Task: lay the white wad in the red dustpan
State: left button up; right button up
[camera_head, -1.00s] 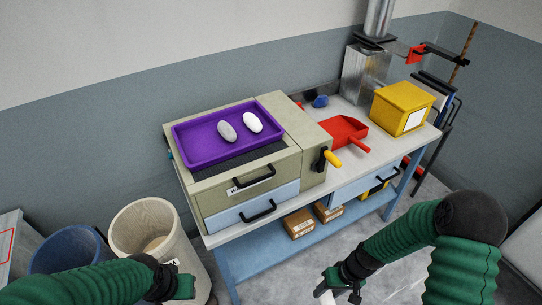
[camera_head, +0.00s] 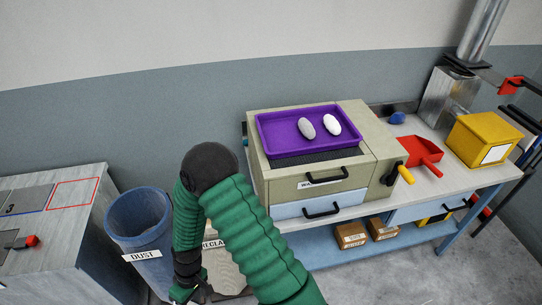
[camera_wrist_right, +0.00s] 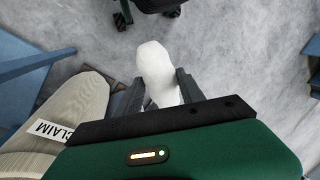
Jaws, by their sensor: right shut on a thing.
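In the right wrist view the white wad (camera_wrist_right: 154,66) sits between the two dark fingers of my right gripper (camera_wrist_right: 160,88). The gripper is shut on it, and the wad sticks out past the fingertips above the grey floor. In the head view one green arm bends down to a gripper (camera_head: 190,292) at the bottom edge, in front of the pale bin; I take it for my right one. The wad is not visible there. The red dustpan (camera_head: 418,151) lies on the bench to the right, far from this gripper. My left gripper is not clearly shown.
A purple tray (camera_head: 268,143) with two pale wads stands on the beige machine (camera_head: 375,140). A yellow box (camera_head: 480,138) and a blue item (camera_head: 397,118) flank the dustpan. The blue dust bin (camera_head: 140,228) and the pale reclaim bin (camera_wrist_right: 80,110) stand left of the bench.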

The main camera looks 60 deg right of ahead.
aim_at(333, 125)
jog(key=k+l+u, duration=1.15)
jog(key=k+u, duration=0.15)
jog(key=k+l+z, duration=0.25)
jog(key=k, duration=0.35)
jog(key=k+l+z, duration=0.3)
jog(key=k, duration=0.3)
jog(key=k+l+z, duration=0.25)
jog(key=k, duration=0.3)
